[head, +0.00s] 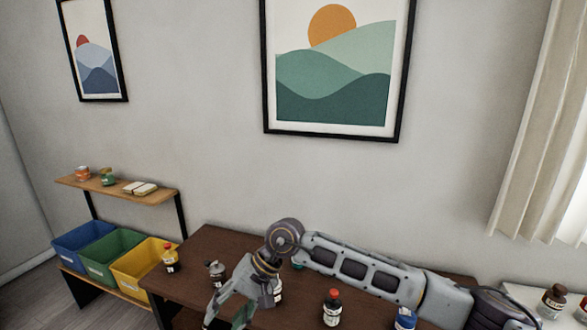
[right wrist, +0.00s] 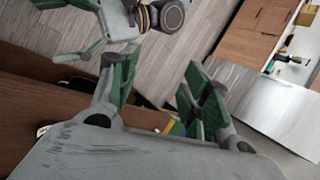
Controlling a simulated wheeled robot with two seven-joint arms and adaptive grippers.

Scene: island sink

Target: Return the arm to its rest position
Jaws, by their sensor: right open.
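My right arm comes in from the right in the head view, stretched left over the dark brown table (head: 205,245). My right gripper (head: 228,312) is at its end, pointing down and left near the table's front, partly cut off by the lower edge. In the right wrist view its two green-padded fingers (right wrist: 160,95) stand apart with nothing between them. My left gripper (right wrist: 70,30) shows at the top left of that view, its fingers apart and empty; it is outside the head view.
Blue (head: 82,244), green (head: 112,254) and yellow (head: 145,264) bins sit left, under a shelf (head: 115,191). A brown bottle (head: 552,300) stands right.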

